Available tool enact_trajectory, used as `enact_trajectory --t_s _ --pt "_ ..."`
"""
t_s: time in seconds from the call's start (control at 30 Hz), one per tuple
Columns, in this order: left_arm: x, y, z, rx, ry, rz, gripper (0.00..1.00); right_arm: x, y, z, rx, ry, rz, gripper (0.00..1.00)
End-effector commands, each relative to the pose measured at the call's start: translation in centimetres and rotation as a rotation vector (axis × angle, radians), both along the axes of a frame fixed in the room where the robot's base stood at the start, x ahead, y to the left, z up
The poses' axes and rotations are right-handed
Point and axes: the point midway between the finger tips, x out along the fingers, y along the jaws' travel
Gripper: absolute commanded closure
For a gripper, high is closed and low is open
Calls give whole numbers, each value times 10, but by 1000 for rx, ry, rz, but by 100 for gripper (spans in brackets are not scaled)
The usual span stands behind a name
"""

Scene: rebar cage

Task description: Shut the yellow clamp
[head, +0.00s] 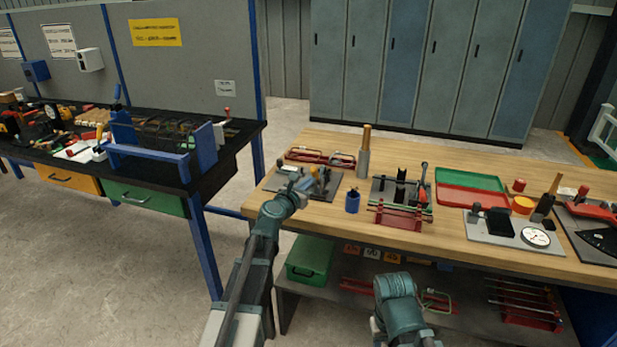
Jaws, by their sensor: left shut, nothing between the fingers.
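I cannot clearly make out a yellow clamp. My left gripper (303,183) is at the left end of the wooden bench (330,215), over a dark grey plate (325,191). Its fingers are small and partly merge with the fittings on that plate; they look shut, with nothing between them. The gripper and wrist hide part of the plate, and I cannot tell whether the fingers touch anything. My right arm shows low in front of the bench; its gripper is not in view.
A blue cup (352,201), a post in a grey holder (364,155), a fixture with red racks (400,216) and red and green trays (470,194) stand to the right. A dial gauge (536,237) is further right. A cluttered black bench (215,170) stands left.

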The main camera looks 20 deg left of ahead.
Motion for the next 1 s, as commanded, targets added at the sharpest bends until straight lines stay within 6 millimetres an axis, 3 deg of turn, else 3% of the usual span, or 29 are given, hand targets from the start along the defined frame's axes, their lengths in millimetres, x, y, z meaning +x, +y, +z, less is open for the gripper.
enact_trajectory --t_s 0.03,0.4,1.0 --pt "3 0 7 0 7 1 100 0 0 9 0 0 0 53" --pt "27 0 30 0 8 2 100 0 0 32 0 0 0 53" --pt "55 -2 44 0 8 2 100 0 0 46 0 0 -1 53"
